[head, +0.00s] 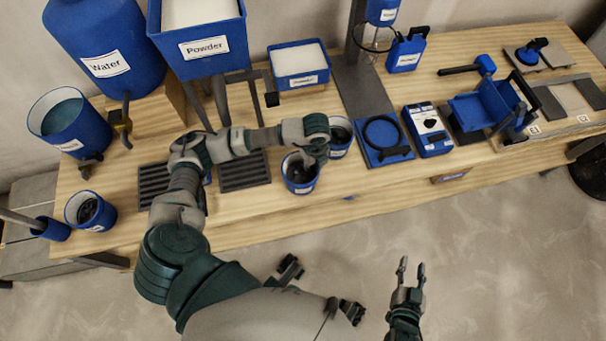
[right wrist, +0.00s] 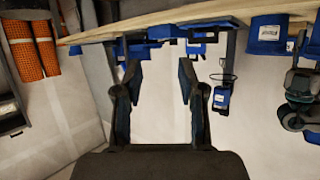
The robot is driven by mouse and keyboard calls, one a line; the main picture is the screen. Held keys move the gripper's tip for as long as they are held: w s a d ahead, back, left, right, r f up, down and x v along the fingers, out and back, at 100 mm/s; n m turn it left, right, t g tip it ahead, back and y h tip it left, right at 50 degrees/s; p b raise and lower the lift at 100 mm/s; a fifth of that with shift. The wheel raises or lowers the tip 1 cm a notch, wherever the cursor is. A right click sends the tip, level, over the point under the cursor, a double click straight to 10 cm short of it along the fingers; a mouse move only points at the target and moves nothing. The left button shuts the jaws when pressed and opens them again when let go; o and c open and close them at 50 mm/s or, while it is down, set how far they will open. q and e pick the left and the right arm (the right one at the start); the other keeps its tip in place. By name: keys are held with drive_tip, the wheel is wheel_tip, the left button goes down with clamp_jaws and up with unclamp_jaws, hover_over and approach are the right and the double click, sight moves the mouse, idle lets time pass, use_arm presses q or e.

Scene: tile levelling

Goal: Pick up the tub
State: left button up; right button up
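A small blue labelled tub (head: 299,187) stands near the front edge of the wooden bench in the head view. My left gripper (head: 300,170) points down at this tub from above, and its dark fingers overlap the tub's opening. Whether the fingers touch the wall or are closed is hidden. A second blue tub (head: 340,153) stands just behind it to the right, partly covered by my left wrist. Another blue tub (head: 84,210) with dark contents is at the far left. My right gripper (head: 411,272) is open and empty, over the floor in front of the bench; its spread fingers also show in the right wrist view (right wrist: 157,85).
Dark slotted trays (head: 244,170) lie left of the tub. A blue square plate with a black ring (head: 382,140) and a blue boxed device (head: 428,130) stand to the right. A Water container (head: 107,45) and Powder hopper (head: 203,45) stand behind. Floor in front is clear.

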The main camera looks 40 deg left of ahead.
use_arm(q)
drive_tip(key=shift+a+f, duration=0.1)
drive_tip(key=shift+f, duration=0.7)
drive_tip(key=shift+r, duration=0.1)
drive_tip(key=shift+d, duration=0.2)
clamp_jaws()
drive_tip(key=shift+r, duration=0.1)
